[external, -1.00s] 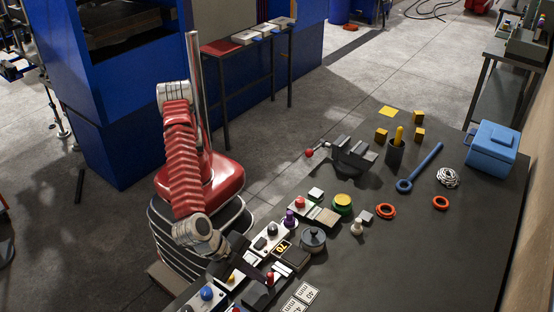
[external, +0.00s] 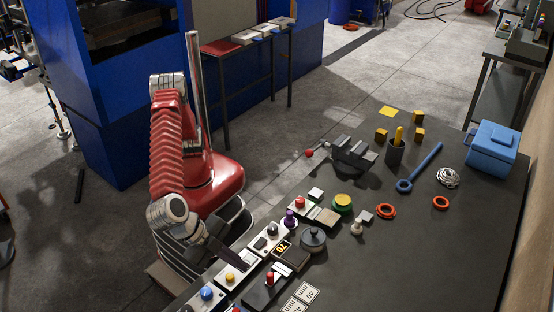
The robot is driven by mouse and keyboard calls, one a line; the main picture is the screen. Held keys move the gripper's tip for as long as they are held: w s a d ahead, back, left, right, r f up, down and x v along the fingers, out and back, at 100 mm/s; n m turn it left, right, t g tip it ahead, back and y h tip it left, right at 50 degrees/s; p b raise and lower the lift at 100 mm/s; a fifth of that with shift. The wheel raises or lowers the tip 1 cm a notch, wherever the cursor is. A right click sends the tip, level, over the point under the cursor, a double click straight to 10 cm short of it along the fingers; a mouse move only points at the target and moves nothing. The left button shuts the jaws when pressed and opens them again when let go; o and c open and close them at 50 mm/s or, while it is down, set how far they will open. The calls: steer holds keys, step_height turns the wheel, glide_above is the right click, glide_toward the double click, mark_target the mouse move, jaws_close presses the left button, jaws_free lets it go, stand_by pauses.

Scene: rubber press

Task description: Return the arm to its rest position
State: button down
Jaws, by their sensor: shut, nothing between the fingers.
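My red arm stands on its red base at the left of the table, with a bellows-covered upper link and a silver wrist joint. My gripper (external: 229,256) is dark and points down to the right from the wrist. It is over the near-left edge of the table, close to the row of control boxes. Nothing shows between its fingers, and they look closed. In this view I cannot tell the exact height of the gripper over the boxes.
Control boxes with a blue knob (external: 206,293) and a red button (external: 300,201) line the dark table's (external: 420,250) left edge. A blue press (external: 105,95) rises behind my arm.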

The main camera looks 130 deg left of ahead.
steer(key=shift+v, duration=0.9)
steer(key=s+f+m, duration=0.1)
steer(key=f+m, duration=0.1)
steer(key=s+f+m+g, duration=0.1)
steer(key=f, duration=0.1)
steer(key=shift+s+d+h, duration=0.2)
steer(key=shift+s+h, duration=0.1)
steer(key=shift+h, duration=0.1)
steer(key=shift+m+g+h, duration=0.5)
steer(key=shift+m+g, duration=0.1)
steer(key=shift+m, duration=0.1)
steer(key=s+a, duration=0.2)
steer(key=s, duration=0.1)
steer(key=s+a, duration=0.1)
steer(key=a, duration=0.1)
steer(key=shift+s+f, duration=0.3)
steer(key=shift+f, duration=0.1)
steer(key=s+a+r+n+h, duration=0.1)
steer(key=s+a+r, duration=0.1)
steer(key=s+a, duration=0.4)
steer(key=s+a+r+n+t+h, duration=0.1)
steer(key=s+a+r+n, duration=0.1)
steer(key=s+a, duration=0.5)
steer(key=s+a+r+n+t+h, duration=0.1)
steer(key=s+a, duration=0.5)
steer(key=a, duration=0.9)
step_height(320, 180, up, 3)
steer(key=shift+s+a+f+n, duration=0.1)
steer(key=shift+s+a+n, duration=0.15)
steer(key=shift+n, duration=0.45)
